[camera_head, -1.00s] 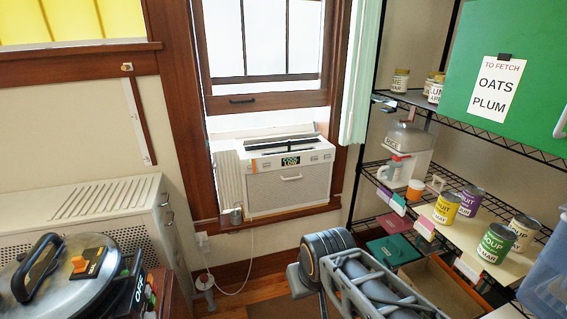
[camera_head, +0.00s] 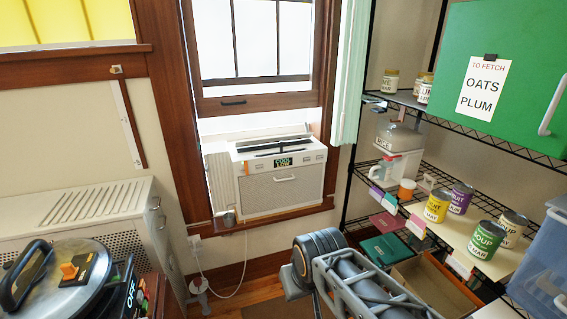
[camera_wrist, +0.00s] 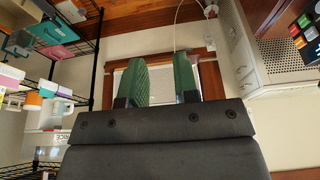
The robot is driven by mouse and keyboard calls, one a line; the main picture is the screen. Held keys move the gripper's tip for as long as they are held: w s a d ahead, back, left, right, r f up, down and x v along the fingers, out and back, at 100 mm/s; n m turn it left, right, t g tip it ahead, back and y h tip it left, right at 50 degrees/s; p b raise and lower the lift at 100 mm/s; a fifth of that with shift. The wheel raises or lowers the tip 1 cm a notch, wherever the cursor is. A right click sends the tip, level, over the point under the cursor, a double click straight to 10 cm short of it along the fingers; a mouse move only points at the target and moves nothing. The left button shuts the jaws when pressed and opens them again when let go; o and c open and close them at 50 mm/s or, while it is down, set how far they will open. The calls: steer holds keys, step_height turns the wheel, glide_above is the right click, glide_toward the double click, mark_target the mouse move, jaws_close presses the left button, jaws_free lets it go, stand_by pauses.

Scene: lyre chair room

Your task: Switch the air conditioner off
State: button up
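The air conditioner (camera_head: 284,194) is a white box set in the lower part of the window, with a grille front. Its small display (camera_head: 283,162) is lit with green text that seems to read COOL LOW. In the wrist view, my gripper (camera_wrist: 160,78) has two green fingers standing apart with nothing between them. Behind the fingers, a pale panel in a wooden frame is partly hidden; I cannot tell if it is the air conditioner. In the head view my arm shows at the bottom, short of the window, and its gripper is out of sight.
A wire shelf rack (camera_head: 440,131) with cans and a green board (camera_head: 505,75) stands right. A pale vented cabinet (camera_head: 100,212) and a lidded pot (camera_head: 58,275) are left. A small grey cup (camera_head: 229,217) stands on the sill. A cord (camera_head: 243,262) hangs below the window.

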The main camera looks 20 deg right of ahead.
jaws_close()
stand_by(1.4)
